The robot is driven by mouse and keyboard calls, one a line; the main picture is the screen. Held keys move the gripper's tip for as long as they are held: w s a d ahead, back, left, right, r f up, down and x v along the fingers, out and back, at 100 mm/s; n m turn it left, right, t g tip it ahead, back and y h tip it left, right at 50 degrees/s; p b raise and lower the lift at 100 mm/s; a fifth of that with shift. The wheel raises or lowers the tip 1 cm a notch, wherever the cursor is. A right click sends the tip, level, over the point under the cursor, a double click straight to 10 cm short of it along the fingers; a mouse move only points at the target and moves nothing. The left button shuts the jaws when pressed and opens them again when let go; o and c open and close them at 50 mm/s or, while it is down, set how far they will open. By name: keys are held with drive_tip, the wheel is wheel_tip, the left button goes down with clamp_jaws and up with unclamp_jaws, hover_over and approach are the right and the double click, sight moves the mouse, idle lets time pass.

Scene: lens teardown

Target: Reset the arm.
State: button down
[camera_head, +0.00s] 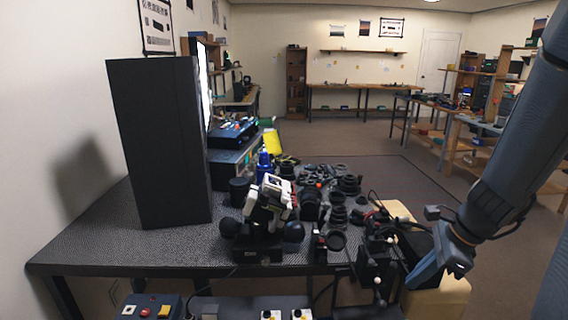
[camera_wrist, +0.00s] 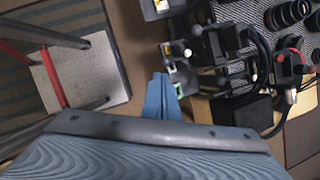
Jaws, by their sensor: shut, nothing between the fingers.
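My arm (camera_head: 510,150) comes in from the right in the head view and reaches down to the table's right front. My gripper (camera_head: 420,278) is over the front right edge of the table, beside black cabled gear. In the wrist view my gripper (camera_wrist: 162,85) shows its blue fingers together, with nothing between them. Below and beyond the fingers are wood-coloured floor or panel and small dark units with coloured buttons (camera_wrist: 172,50).
The table (camera_head: 90,245) bears a tall black box (camera_head: 160,140), a white-and-black device (camera_head: 268,205) and several lens parts (camera_head: 345,185). Black cabled gear (camera_head: 375,262) stands near my gripper. A red-framed stand (camera_wrist: 55,80) shows left in the wrist view. Open floor (camera_head: 340,137) lies behind.

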drive_tip(key=s+a+r+n+g+h, duration=0.1)
drive_tip(key=s+a+n, duration=0.2)
drive_tip(key=a+n, duration=0.4)
drive_tip(key=s+a+r+n+g+h, duration=0.1)
drive_tip(key=s+a+n, duration=0.3)
drive_tip(key=n, duration=1.2)
drive_tip(key=a+h, duration=0.1)
drive_tip(key=a, duration=0.2)
drive_tip(key=shift+s+h, duration=0.3)
drive_tip(key=shift+s+r, duration=0.1)
